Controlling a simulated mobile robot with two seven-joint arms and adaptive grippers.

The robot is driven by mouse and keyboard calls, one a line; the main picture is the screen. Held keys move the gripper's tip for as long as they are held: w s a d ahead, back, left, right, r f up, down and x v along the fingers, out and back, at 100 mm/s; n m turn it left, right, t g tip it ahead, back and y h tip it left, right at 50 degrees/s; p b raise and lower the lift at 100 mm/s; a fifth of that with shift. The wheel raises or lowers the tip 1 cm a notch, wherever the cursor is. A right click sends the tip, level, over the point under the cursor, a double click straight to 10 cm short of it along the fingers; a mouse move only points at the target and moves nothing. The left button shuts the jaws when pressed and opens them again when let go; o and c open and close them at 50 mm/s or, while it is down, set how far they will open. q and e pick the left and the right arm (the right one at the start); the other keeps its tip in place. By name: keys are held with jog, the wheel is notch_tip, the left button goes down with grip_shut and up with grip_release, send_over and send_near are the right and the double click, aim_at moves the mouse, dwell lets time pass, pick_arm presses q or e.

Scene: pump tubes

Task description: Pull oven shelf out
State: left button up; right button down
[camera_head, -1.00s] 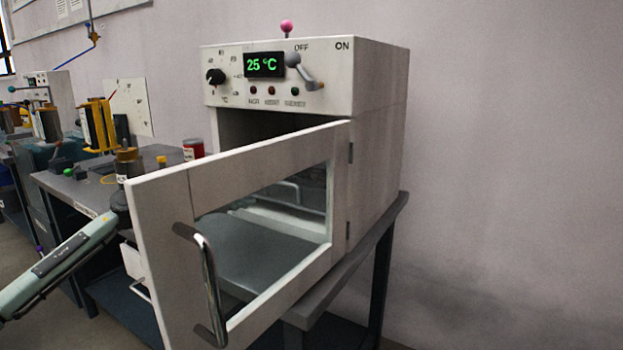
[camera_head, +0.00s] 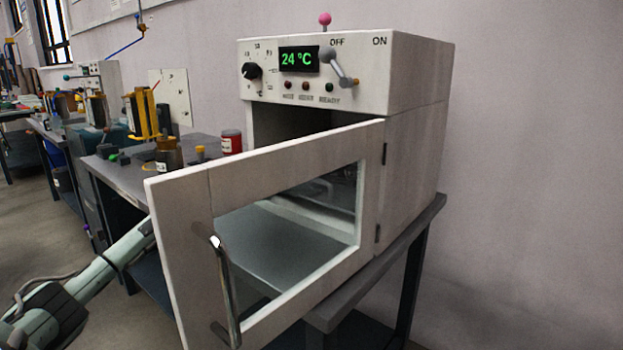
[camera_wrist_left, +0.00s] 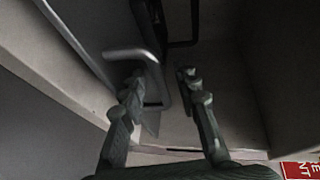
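The white oven (camera_head: 345,75) stands on a grey table with its windowed door (camera_head: 290,160) swung open toward me. The door has a curved metal handle (camera_head: 226,285). A flat grey surface (camera_head: 285,250) shows through the window; I cannot tell if it is the shelf. My left arm reaches behind the door, which hides its gripper in the head view. In the left wrist view my left gripper (camera_wrist_left: 161,74) has its fingers apart. A bent metal handle (camera_wrist_left: 128,53) lies by its left fingertip; contact is unclear. My right gripper is not in view.
A bench at the left holds a yellow-framed device (camera_head: 142,115), a red jar (camera_head: 231,142) and several small items. A pink-topped lever (camera_head: 324,19) stands on the oven. A red label (camera_wrist_left: 299,170) shows in the wrist view. Floor at far left looks clear.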

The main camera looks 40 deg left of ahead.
pick_arm(q)
jog(key=shift+w, duration=0.1)
grip_shut()
dwell(0.4)
